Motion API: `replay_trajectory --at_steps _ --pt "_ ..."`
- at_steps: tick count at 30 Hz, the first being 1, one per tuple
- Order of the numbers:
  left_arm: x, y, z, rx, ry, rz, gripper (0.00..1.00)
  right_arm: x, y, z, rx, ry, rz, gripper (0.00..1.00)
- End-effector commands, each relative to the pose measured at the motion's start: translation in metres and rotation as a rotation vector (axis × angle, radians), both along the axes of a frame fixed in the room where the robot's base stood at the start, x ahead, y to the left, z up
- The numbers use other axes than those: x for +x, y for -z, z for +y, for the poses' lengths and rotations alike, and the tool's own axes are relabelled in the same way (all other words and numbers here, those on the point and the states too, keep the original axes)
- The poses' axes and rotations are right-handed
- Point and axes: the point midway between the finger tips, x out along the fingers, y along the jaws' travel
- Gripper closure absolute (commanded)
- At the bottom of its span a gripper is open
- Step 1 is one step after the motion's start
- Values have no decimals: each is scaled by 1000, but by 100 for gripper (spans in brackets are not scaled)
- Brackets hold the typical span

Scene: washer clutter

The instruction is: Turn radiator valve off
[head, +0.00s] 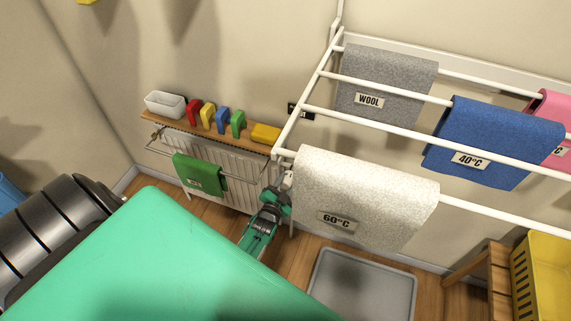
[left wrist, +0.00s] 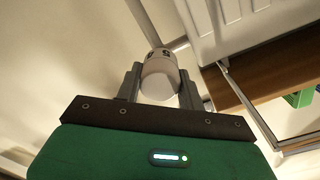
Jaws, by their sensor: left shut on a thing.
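The radiator (head: 228,166) is a white ribbed panel low on the wall in the head view. Its valve (left wrist: 160,72) is a white rounded knob with dark marks, at the top middle of the left wrist view. My left gripper (head: 279,192) is at the radiator's right end, just left of the cream cloth. In the left wrist view its two grey fingers stand on either side of the knob, shut on it. The gripper hides most of the valve in the head view. My right gripper is not in view.
A drying rack (head: 322,72) with a cream 60°C cloth (head: 370,195) hangs close beside my gripper. A wooden shelf (head: 190,132) with coloured items sits above the radiator; a green cloth (head: 200,172) hangs in front. A grey tray (head: 362,285) lies on the floor.

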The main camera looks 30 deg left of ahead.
Motion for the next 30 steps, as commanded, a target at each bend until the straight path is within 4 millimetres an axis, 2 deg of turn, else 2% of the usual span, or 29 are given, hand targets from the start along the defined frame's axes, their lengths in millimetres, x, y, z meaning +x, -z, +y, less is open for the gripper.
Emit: replay_trajectory --at_steps 10,15,22,30 --pt "0 3 -1 267 0 68 84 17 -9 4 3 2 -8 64" --pt "0 3 -2 354 0 88 84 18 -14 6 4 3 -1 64" --pt "0 3 -2 419 1 104 84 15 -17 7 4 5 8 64" --pt "0 2 -2 438 1 108 84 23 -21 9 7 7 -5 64"
